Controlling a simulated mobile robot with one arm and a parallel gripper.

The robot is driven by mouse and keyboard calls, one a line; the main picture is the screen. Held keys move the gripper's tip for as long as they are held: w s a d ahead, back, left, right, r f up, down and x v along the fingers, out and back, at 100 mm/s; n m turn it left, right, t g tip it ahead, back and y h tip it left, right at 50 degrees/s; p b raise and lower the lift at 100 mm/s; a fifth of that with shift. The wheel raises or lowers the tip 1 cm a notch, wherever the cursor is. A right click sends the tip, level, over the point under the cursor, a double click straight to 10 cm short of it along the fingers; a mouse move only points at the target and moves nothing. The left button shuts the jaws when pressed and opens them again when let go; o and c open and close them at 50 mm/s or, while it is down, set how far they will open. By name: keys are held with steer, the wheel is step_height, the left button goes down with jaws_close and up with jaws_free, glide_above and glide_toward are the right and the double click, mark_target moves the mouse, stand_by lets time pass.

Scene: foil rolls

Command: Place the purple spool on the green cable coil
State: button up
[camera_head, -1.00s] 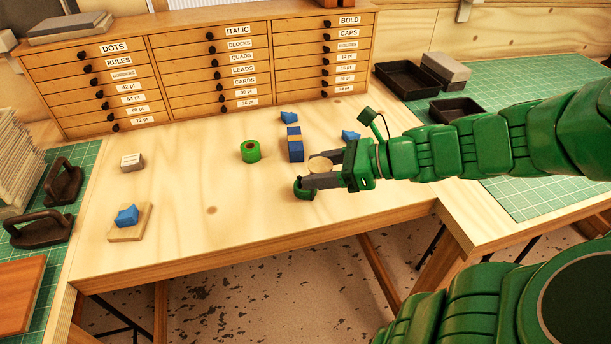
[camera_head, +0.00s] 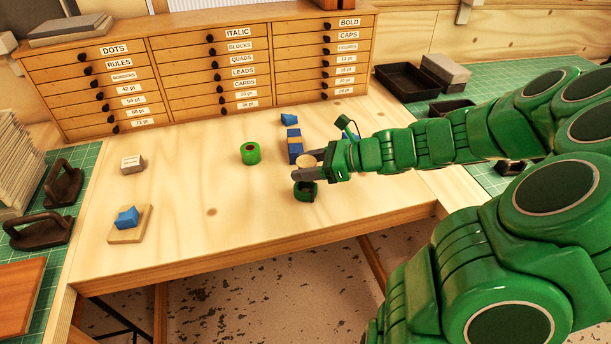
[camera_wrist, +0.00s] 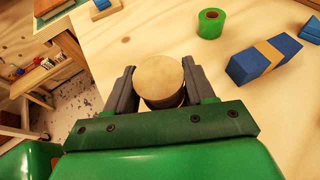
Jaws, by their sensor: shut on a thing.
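My gripper (camera_head: 303,171) is shut on a short round piece with a flat tan top (camera_head: 306,160), upright between the two fingers; it also shows in the wrist view (camera_wrist: 160,80). Its side is mostly hidden, and I see no purple on it. A dark green ring-shaped coil (camera_head: 305,195) sits on the table just below my gripper in the head view, with a gap to the held piece. In the wrist view this coil is hidden. A brighter green roll with a brown core (camera_head: 250,152) stands farther left; it also shows in the wrist view (camera_wrist: 211,22).
A blue block with a tan band (camera_head: 294,143) stands just behind my gripper, with blue pieces near it. A blue piece on a wooden square (camera_head: 128,233) lies front left. The drawer cabinet (camera_head: 200,70) closes off the back.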

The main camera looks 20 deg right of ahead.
mark_target(305, 184)
steer(key=shift+w+f, duration=0.65)
steer(key=shift+f, duration=1.55)
steer(key=shift+f, duration=0.15)
steer(key=o, duration=1)
